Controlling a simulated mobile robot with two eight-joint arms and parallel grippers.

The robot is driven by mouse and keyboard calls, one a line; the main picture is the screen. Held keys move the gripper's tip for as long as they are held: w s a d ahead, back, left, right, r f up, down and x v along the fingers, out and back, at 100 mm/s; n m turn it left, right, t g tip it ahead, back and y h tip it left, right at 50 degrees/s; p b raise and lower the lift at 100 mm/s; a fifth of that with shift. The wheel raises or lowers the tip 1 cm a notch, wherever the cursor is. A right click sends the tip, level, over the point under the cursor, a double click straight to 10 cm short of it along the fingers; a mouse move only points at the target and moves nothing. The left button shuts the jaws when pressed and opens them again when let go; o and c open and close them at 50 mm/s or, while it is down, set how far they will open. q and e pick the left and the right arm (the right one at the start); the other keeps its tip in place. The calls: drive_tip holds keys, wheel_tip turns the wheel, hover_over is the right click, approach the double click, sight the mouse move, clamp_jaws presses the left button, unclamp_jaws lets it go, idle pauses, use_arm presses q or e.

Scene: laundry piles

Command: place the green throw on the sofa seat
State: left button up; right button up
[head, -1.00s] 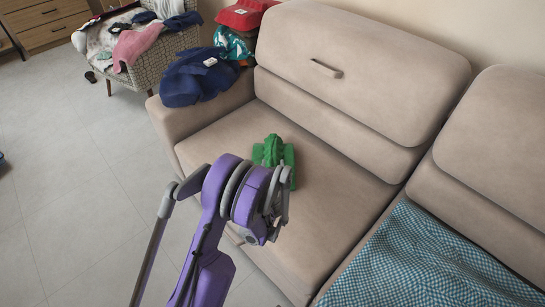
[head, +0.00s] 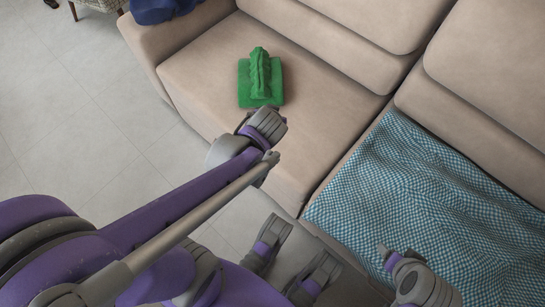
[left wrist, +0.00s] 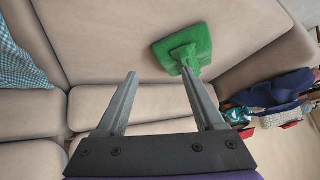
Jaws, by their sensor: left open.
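The green throw (head: 260,80) lies on the left sofa seat (head: 215,95), a flat folded square with a bunched ridge standing up from it. It also shows in the left wrist view (left wrist: 185,45). My left gripper (left wrist: 160,73) is open and empty, its two fingers apart. In the left wrist view the right finger overlaps the lower edge of the throw; I cannot tell whether they touch. In the head view my left wrist is just in front of the throw and its fingers are not clear. A grey and purple part of mine at the lower right may be the right wrist; its jaws are unclear.
A blue-and-white checked blanket (head: 430,200) covers the right seat. The sofa backrest (head: 350,40) rises behind. Dark blue clothing (head: 160,8) lies on the left armrest (head: 170,50). The tiled floor (head: 60,120) at left is clear.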

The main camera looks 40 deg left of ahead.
use_arm(q)
drive_tip(key=s+d+m+g+h, duration=0.2)
drive_tip(key=s+d+m+h, duration=0.2)
drive_tip(key=s+d, duration=0.6)
drive_tip(key=s, duration=0.2)
drive_tip(key=shift+s+r, duration=0.15)
drive_tip(key=shift+s, duration=0.25)
